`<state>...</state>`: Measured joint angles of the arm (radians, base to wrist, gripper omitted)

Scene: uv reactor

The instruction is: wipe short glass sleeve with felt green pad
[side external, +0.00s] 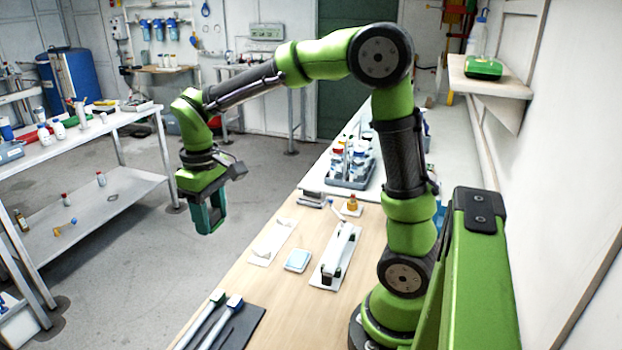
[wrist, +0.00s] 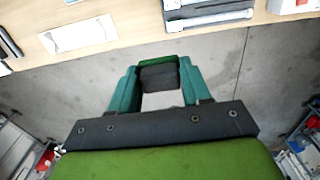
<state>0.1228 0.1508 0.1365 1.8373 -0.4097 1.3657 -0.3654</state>
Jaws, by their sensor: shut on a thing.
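My gripper (side external: 208,222) hangs fingers down over the floor, left of the wooden table's edge. In the wrist view its teal fingers (wrist: 158,82) are shut on a dark block with a green face (wrist: 157,61), which looks like the felt green pad. The pad is hard to make out in the side view. A long white tube on dark supports (side external: 345,243) stands on a white plate on the table. A flat white plate (side external: 263,261) with a pale, slim item lies nearer the table edge, also in the wrist view (wrist: 78,35). I cannot tell which holds the short glass sleeve.
A dark mat (side external: 245,325) with brush-like tools is at the near end. A grey stack (side external: 312,198), a small amber bottle (side external: 352,202) and a bottle tray (side external: 350,180) stand farther back. Open floor lies left.

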